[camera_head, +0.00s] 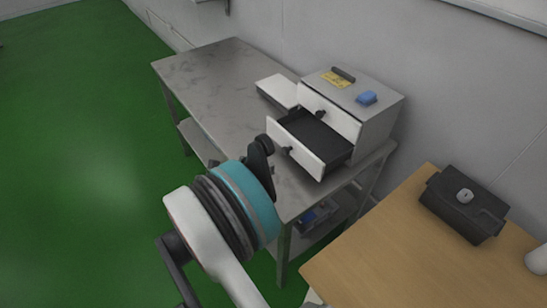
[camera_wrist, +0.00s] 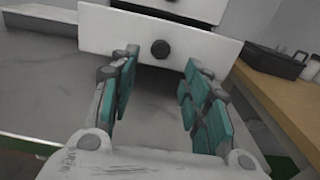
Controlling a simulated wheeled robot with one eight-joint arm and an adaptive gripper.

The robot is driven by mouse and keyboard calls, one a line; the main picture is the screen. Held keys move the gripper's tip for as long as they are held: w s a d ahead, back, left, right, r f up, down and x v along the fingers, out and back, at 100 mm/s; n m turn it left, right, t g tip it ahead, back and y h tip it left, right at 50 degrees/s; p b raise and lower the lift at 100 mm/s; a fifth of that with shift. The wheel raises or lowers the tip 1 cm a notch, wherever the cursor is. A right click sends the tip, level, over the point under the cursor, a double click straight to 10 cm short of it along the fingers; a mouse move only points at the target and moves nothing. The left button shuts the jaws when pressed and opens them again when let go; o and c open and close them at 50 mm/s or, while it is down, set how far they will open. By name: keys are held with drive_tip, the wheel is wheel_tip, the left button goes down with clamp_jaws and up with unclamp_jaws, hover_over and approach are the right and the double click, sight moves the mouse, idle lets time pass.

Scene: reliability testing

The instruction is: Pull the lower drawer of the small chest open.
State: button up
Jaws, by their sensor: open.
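The small chest (camera_head: 378,125) is grey and white and stands on the metal table. Its lower drawer (camera_head: 308,158) is pulled out, with the dark inside showing; the upper drawer (camera_head: 332,118) looks shut. The lower drawer's white front (camera_wrist: 205,48) and round dark knob (camera_wrist: 160,49) face me in the wrist view. My gripper (camera_head: 262,152) is just in front of the lower drawer. In the wrist view my gripper (camera_wrist: 162,68) is open, its teal-padded fingers spread either side of the knob's line. The knob appears just beyond the fingertips, with no visible contact.
The metal table (camera_head: 205,85) has clear space left of the chest. A flat white box (camera_head: 278,90) lies beside it. A blue item (camera_head: 366,97) and yellow label (camera_head: 335,80) are on the chest's top. A wooden table (camera_head: 390,245) with a black box (camera_head: 463,208) stands right.

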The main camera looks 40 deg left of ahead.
drive_tip(key=shift+v, duration=1.75)
